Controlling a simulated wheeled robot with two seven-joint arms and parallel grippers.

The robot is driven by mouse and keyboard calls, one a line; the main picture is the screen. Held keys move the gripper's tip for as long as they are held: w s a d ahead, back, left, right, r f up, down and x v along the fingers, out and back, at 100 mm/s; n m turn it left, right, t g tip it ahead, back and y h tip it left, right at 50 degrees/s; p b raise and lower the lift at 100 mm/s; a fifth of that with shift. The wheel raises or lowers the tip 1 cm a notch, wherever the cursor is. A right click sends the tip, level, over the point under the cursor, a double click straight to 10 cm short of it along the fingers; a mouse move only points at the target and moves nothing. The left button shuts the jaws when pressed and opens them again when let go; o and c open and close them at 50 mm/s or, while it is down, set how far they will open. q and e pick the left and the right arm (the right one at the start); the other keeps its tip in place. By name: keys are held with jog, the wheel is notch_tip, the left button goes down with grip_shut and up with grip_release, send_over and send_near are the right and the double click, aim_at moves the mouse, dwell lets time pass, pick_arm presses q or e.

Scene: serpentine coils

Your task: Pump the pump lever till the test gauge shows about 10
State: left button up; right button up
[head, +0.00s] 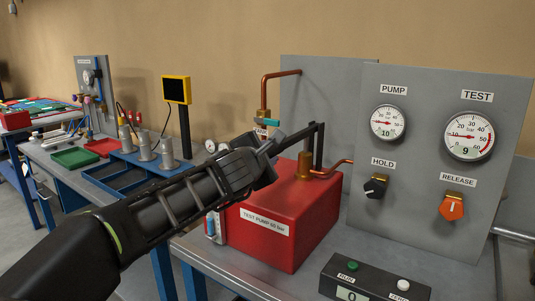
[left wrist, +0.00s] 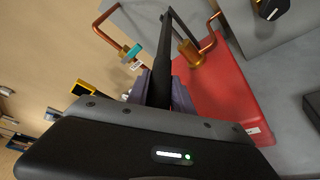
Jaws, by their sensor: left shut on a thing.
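The red test pump box (head: 283,225) stands on the grey bench, with a copper fitting and pipe on top. The black pump lever (head: 297,137) reaches left from an upright post on the box. My left gripper (head: 268,148) is shut on the lever; in the left wrist view the lever (left wrist: 165,65) runs between the fingers (left wrist: 160,92). The test gauge (head: 469,136) on the grey panel reads 9. The pump gauge (head: 388,122) beside it reads 10. My right gripper is not in view.
Below the gauges are a black hold knob (head: 375,186) and an orange release knob (head: 452,206). A dark box with a green run button (head: 353,266) sits at the bench front. A copper pipe with a teal-handled valve (head: 272,122) rises behind the lever.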

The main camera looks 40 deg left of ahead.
pick_arm(q)
grip_shut()
dwell(0.8)
jog(key=shift+g, duration=0.7)
notch_tip(320, 180, up, 4)
jog(key=p, duration=1.2)
jog(key=shift+w+r, duration=0.1)
jog(key=shift+r, duration=0.05)
jog(key=shift+p, duration=0.6)
jog(key=o, duration=0.8)
grip_release()
